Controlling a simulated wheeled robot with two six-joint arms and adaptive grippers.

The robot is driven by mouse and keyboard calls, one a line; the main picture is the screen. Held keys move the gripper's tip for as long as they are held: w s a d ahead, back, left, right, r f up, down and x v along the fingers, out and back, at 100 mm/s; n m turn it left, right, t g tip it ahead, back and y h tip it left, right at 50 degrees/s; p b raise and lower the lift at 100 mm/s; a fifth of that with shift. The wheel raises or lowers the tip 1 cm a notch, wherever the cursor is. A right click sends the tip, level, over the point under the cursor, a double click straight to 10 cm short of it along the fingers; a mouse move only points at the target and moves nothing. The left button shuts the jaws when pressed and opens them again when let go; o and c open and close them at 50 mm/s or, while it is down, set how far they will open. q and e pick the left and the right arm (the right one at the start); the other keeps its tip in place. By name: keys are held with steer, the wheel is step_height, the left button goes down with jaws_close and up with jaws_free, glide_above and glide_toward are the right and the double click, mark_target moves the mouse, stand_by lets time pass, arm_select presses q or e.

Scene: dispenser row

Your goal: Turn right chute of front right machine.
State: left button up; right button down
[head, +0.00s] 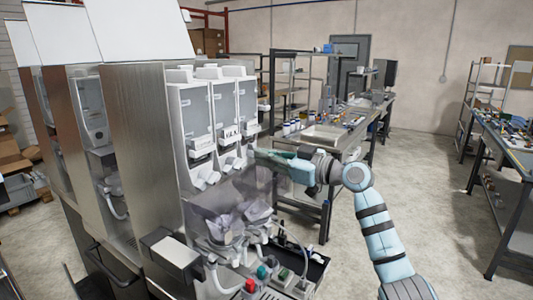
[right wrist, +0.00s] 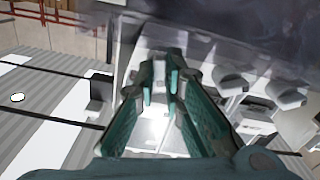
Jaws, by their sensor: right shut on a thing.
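The front right machine (head: 145,130) has a tall brushed-metal side panel and three white canisters side by side. White chutes hang below them: the left chute (head: 205,180) and the middle chute (head: 232,164) show clearly. My right gripper (head: 262,157) reaches in from the right at the lower end of the right canister (head: 247,100). It is shut on the right chute, which it mostly hides in the head view. In the right wrist view a small pale part of the right chute (right wrist: 159,72) shows between the teal fingers (right wrist: 160,82). My left gripper is out of view.
A clear shield and grey mixing bowls (head: 235,225) sit below the chutes, close under my right gripper. A black tray (head: 300,270) with coloured items stands lower right.

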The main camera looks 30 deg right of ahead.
steer(key=shift+f+m+p, duration=0.1)
steer(key=shift+m+p, duration=2.65)
steer(key=shift+m, duration=10.45)
steer(key=c, duration=2)
jaws_free()
steer(key=shift+o, duration=0.2)
steer(key=shift+s+d, duration=0.1)
steer(key=shift+d, duration=0.05)
